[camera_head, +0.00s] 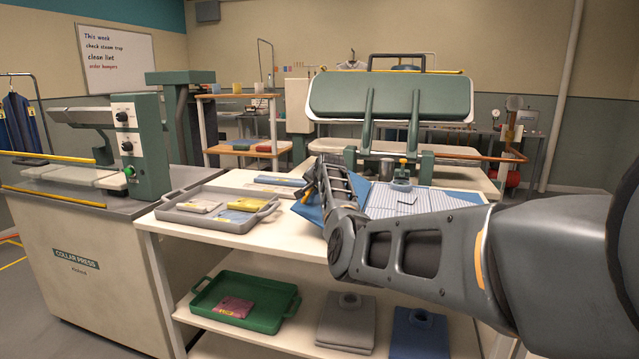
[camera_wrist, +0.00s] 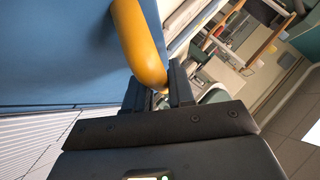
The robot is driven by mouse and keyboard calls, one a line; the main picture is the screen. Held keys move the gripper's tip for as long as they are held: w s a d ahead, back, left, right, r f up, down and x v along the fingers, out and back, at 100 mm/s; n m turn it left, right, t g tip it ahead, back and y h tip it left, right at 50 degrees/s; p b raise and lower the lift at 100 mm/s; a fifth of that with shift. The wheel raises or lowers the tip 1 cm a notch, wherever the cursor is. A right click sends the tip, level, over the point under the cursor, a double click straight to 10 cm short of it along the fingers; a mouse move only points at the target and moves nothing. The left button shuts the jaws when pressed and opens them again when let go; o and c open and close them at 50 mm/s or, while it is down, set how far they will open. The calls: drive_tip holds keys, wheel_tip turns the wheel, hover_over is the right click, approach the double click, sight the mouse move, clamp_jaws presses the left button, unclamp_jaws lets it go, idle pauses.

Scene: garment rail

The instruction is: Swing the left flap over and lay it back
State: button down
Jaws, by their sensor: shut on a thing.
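The folding board's left flap is blue and shows beside my arm (camera_head: 311,212); it looks tilted up off the table. In the wrist view the flap (camera_wrist: 55,50) fills the upper left, with a rounded orange handle (camera_wrist: 138,42) along its edge. My gripper (camera_wrist: 158,92) is shut on the end of this handle. In the head view my gripper (camera_head: 310,186) is at the flap's left side, and my arm hides part of the flap. A striped light shirt (camera_head: 425,204) lies on the board to the right; its stripes also show in the wrist view (camera_wrist: 30,140).
A grey tray (camera_head: 175,213) with folded packets stands left on the white table (camera_head: 210,239). A green press (camera_head: 395,97) stands behind the board. The collar press (camera_head: 85,255) is at far left. The lower shelf holds a green tray (camera_head: 205,292) and folded shirts (camera_head: 345,318).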

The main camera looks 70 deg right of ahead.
sight(302, 200)
drive_tip(key=w+f+g+b, duration=0.1)
drive_tip(key=f+b, duration=0.1)
drive_tip(key=w+f+n+g+b, duration=0.1)
drive_tip(key=f+b, duration=0.1)
drive_tip(key=b, duration=0.1)
drive_tip(key=w+f+g+b, duration=0.1)
drive_tip(key=f+b, duration=0.1)
drive_tip(key=shift+w+a+f+n, duration=0.15)
drive_tip(key=shift+w+f+n, duration=0.05)
drive_tip(key=shift+f+n, duration=0.1)
drive_tip(key=shift+w+f+b, duration=0.25)
drive_tip(key=shift+f+b, duration=0.3)
drive_tip(key=shift+b, duration=0.75)
drive_tip(key=shift+a+f, duration=0.1)
drive_tip(key=shift+f, duration=0.05)
drive_tip(key=c, duration=1.2)
unclamp_jaws()
drive_tip(key=shift+w+f, duration=0.1)
drive_tip(key=shift+o, duration=0.7)
drive_tip(key=shift+s, duration=0.2)
drive_tip(key=shift+p+v, duration=0.8)
drive_tip(key=shift+v, duration=3.1)
drive_tip(key=shift+w, duration=0.15)
